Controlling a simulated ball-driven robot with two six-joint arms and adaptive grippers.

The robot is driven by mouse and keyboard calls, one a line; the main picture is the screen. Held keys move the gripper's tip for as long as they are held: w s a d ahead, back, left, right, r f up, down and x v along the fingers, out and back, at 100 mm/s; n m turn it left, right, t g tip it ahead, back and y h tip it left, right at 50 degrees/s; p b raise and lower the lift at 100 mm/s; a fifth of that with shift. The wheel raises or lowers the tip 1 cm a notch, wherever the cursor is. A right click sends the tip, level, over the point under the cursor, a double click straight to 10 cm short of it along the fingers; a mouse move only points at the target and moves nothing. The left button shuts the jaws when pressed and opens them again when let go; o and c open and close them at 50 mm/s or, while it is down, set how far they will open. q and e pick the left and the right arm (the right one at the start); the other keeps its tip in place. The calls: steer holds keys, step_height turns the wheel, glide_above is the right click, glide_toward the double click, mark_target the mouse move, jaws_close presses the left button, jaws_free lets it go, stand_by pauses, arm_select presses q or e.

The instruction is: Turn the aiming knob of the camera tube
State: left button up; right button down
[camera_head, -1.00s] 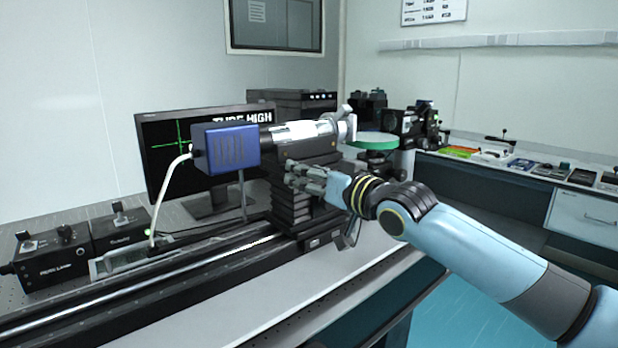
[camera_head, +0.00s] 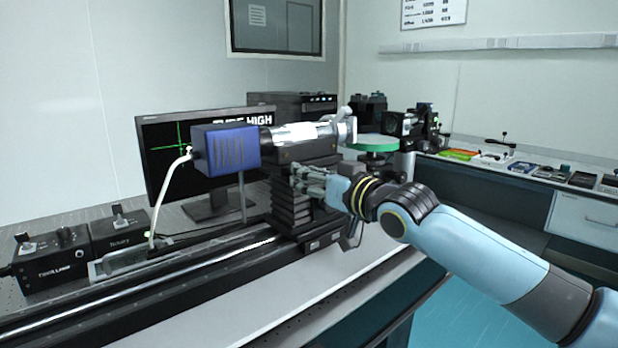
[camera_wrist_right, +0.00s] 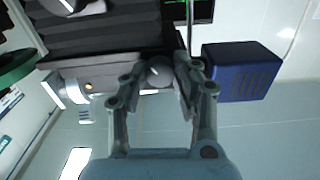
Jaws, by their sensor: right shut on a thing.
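The camera tube (camera_head: 300,133) is a black and white cylinder with a blue box (camera_head: 228,150) at its left end. It lies on a black stacked mount (camera_head: 290,205) above a rail. The blue box also shows in the right wrist view (camera_wrist_right: 240,72). My right gripper (camera_head: 296,174) is at the mount just below the tube. In the right wrist view its fingers (camera_wrist_right: 160,76) are shut on a small round grey knob (camera_wrist_right: 159,71) with a pale mark. The knob is hidden by the fingers in the head view. My left gripper is not in view.
A monitor (camera_head: 165,182) behind the tube shows a green cross and the words "TUBE HIGH". Black control boxes (camera_head: 50,262) stand at the left. A green disc (camera_head: 376,140) is right of the tube. The pale table front (camera_head: 280,300) is clear.

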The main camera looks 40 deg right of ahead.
steer(key=shift+f+n+b, duration=0.15)
steer(key=shift+n+b, duration=1.4)
steer(key=shift+n, duration=2.35)
steer(key=c, duration=1)
jaws_free()
steer(key=shift+s, duration=0.1)
steer(key=shift+s+d, duration=0.2)
steer(key=shift+s, duration=2.8)
steer(key=shift+s+d, duration=0.2)
steer(key=shift+s, duration=2.75)
